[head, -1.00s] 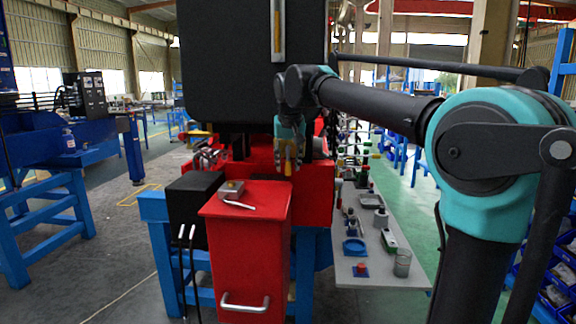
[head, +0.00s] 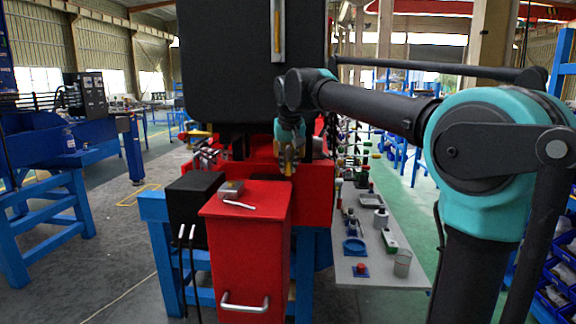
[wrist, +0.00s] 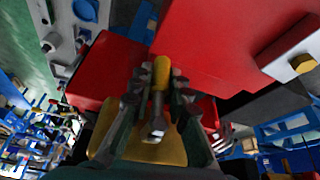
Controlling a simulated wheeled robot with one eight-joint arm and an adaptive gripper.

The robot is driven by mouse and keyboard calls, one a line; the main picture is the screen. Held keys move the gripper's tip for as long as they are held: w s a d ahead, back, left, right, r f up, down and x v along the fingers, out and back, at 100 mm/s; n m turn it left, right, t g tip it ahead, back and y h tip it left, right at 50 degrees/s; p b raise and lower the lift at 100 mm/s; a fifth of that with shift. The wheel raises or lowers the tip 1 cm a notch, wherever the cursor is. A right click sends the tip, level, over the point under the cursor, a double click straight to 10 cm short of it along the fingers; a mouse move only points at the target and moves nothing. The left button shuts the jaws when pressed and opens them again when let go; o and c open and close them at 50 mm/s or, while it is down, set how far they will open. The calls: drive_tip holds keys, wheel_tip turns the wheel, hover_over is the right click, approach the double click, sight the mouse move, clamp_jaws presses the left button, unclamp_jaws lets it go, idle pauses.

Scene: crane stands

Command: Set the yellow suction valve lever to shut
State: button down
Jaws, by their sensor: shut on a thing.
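The yellow suction valve lever (wrist: 161,72) shows in the wrist view as a yellow grip on a metal shank (wrist: 156,122). It lies between the two fingers of my gripper (wrist: 160,88), which is shut on it. A yellowish-brown block (wrist: 107,146) shows around the lower end of the shank; I cannot tell what it belongs to. In the head view my gripper (head: 288,166) points down in front of the red machine body (head: 315,182). The lever is too small and covered there to make out clearly.
A red cabinet (head: 245,262) with a metal handle stands in front, beside a black box (head: 192,200). A grey bench (head: 372,272) with several small parts is to the right. Open floor lies left.

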drive_tip(key=shift+a+y, duration=0.1)
drive_tip(key=shift+y, duration=0.2)
drive_tip(key=y, duration=0.1)
drive_tip(key=a+y, duration=0.1)
drive_tip(key=shift+r+m+y, duration=0.1)
drive_tip(key=shift+m+y, duration=0.2)
drive_tip(key=y, duration=0.1)
drive_tip(key=a+y, duration=0.1)
drive_tip(key=shift+w+r+m+t+y, duration=0.1)
drive_tip(key=shift+r+m+t+y, duration=0.15)
drive_tip(key=shift+m+t+y, duration=0.05)
drive_tip(key=shift+a+r+m+t+y, duration=0.15)
drive_tip(key=shift+a+r+m+y, duration=0.15)
drive_tip(key=shift+y, duration=0.6)
drive_tip(key=shift+a+r+m+t+y, duration=0.15)
drive_tip(key=shift+a+r+y, duration=0.15)
drive_tip(key=shift+y, duration=0.6)
drive_tip(key=shift+a+r+m+t+y, duration=0.1)
drive_tip(key=shift+a+r+m+y, duration=0.2)
drive_tip(key=shift+y, duration=0.6)
drive_tip(key=c, duration=1.4)
unclamp_jaws()
drive_tip(key=shift+c, duration=0.2)
